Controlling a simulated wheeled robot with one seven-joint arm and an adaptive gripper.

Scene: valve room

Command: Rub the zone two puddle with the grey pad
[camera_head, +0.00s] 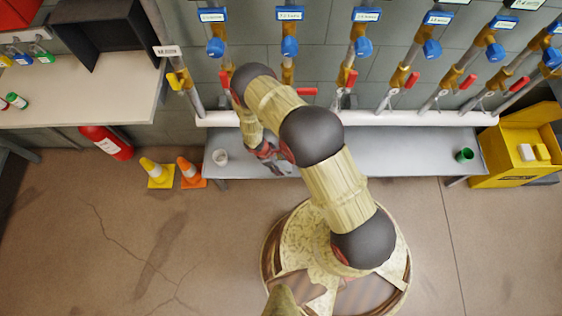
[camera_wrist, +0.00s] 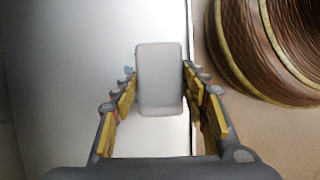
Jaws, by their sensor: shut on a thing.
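My gripper (camera_head: 274,163) is low over the left part of the long grey bench (camera_head: 350,155) beneath the pipes. In the wrist view, my gripper (camera_wrist: 159,72) is shut on the pale grey pad (camera_wrist: 160,80), with a finger on each side of it. The pad is over the bench surface, near the bench's edge; I cannot tell whether it touches. No other puddle is clear in the head view.
A yellow bin (camera_head: 515,150) is at the right. Two cones (camera_head: 157,172) and a fire extinguisher (camera_head: 106,142) stand left. The bench middle is clear.

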